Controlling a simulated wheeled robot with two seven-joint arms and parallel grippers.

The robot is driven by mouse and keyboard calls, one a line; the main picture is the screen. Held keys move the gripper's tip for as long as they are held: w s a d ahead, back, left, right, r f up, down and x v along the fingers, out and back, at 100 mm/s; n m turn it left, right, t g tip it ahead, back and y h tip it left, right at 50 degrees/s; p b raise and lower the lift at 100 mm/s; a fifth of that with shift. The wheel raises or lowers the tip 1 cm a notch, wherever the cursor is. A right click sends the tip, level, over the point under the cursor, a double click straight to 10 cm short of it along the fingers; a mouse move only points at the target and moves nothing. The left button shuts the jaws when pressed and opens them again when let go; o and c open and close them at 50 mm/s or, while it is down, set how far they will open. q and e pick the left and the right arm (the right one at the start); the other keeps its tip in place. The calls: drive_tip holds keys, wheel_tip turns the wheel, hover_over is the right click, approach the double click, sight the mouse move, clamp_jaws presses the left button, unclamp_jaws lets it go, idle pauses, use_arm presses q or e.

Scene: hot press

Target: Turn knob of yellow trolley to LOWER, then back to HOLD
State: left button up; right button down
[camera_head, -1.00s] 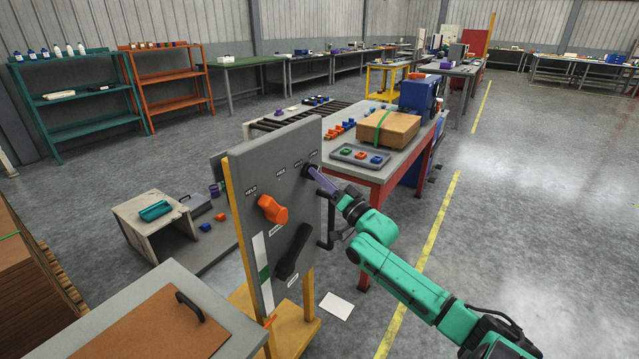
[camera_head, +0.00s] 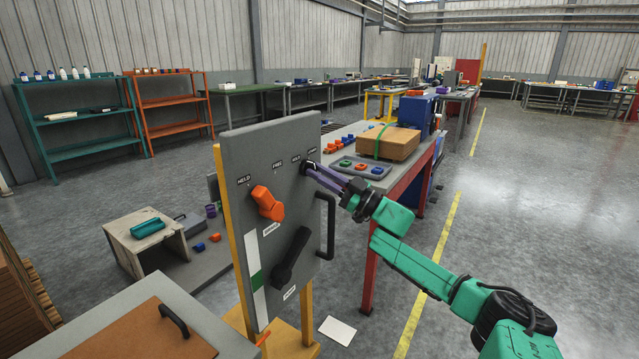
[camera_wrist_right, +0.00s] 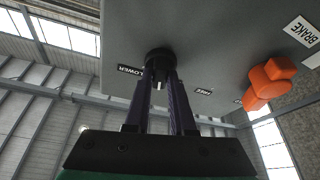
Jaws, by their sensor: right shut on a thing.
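The yellow trolley has an upright grey panel (camera_head: 255,150) on yellow posts. A small black knob (camera_wrist_right: 160,60) is at the panel's top right edge. My right gripper (camera_head: 318,172) reaches it from the right, its purple fingers shut on the knob. In the right wrist view the two fingers (camera_wrist_right: 160,85) lie on either side of the knob, with a LOWER label (camera_wrist_right: 130,69) beside it. The knob's exact pointing is mostly hidden by the fingers. My left gripper is not in view.
The panel also carries an orange knob (camera_head: 267,203), a black lever (camera_head: 291,257) and a black handle (camera_head: 326,226). A red-legged table (camera_head: 398,182) with a cardboard box (camera_head: 388,141) stands behind my right gripper. The floor at right is clear.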

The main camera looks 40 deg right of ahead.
drive_tip(key=shift+d+n+g+y, duration=0.1)
drive_tip(key=shift+n+g+y, duration=0.6)
drive_tip(key=shift+n, duration=1.25)
drive_tip(key=shift+d+n+g+y, duration=0.1)
drive_tip(key=shift+n+g+y, duration=0.6)
drive_tip(key=shift+n, duration=1.25)
drive_tip(key=c, duration=0.8)
unclamp_jaws()
drive_tip(key=shift+o, duration=0.2)
